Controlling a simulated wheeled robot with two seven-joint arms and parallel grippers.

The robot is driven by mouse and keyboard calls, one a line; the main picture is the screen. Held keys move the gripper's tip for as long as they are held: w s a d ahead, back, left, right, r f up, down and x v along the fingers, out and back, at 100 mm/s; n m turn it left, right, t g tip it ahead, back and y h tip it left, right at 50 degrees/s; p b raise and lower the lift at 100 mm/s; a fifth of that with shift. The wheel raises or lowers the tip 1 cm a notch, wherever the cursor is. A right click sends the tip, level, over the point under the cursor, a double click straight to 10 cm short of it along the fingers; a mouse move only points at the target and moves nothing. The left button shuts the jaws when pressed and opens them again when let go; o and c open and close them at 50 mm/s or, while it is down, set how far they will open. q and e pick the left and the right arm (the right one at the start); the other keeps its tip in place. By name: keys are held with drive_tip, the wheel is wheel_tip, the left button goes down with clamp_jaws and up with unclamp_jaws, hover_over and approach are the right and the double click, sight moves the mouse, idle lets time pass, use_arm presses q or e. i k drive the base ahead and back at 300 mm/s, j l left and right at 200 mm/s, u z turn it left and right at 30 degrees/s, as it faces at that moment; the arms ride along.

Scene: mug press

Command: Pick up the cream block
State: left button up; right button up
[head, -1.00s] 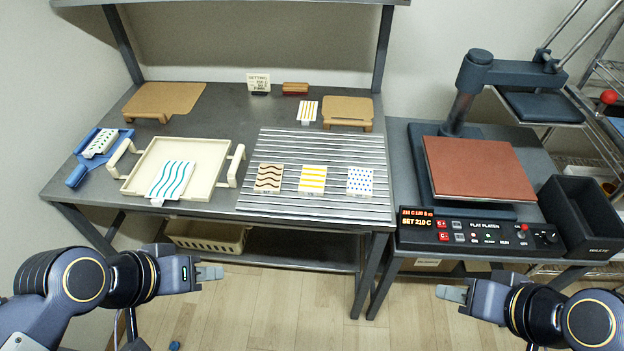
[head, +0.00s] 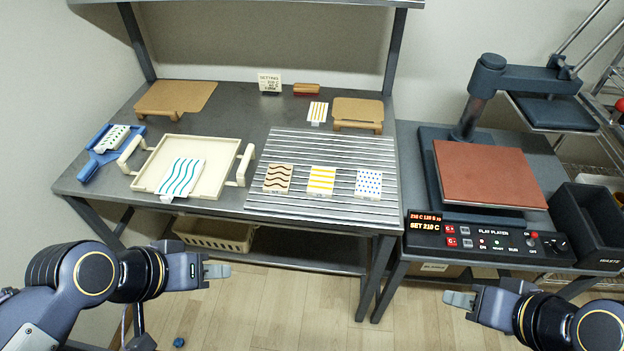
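Three patterned blocks sit in a row on the ribbed mat (head: 330,208). The left one is a cream-tan block with brown waves (head: 277,178). The middle one is a white block with yellow stripes (head: 321,180). The right one is a white block with blue dots (head: 368,184). Which one is the cream block is not clear from colour alone; the left one looks creamiest. My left gripper (head: 218,271) and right gripper (head: 459,301) are in front of the tables, apart from the blocks, holding nothing visible. Their finger gaps cannot be made out.
A cream tray (head: 224,182) with a teal-waved piece (head: 182,177) stands left of the mat. A blue holder (head: 101,158) is at far left. A heat press (head: 490,175) and black waste bin (head: 590,225) stand right. Tan boards (head: 178,95) are behind.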

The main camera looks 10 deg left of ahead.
sight(278, 177)
drive_tip(key=i+l+u, duration=0.1)
drive_tip(key=i+l, duration=0.5)
drive_tip(key=l+u, duration=0.1)
drive_tip(key=u, duration=2.05)
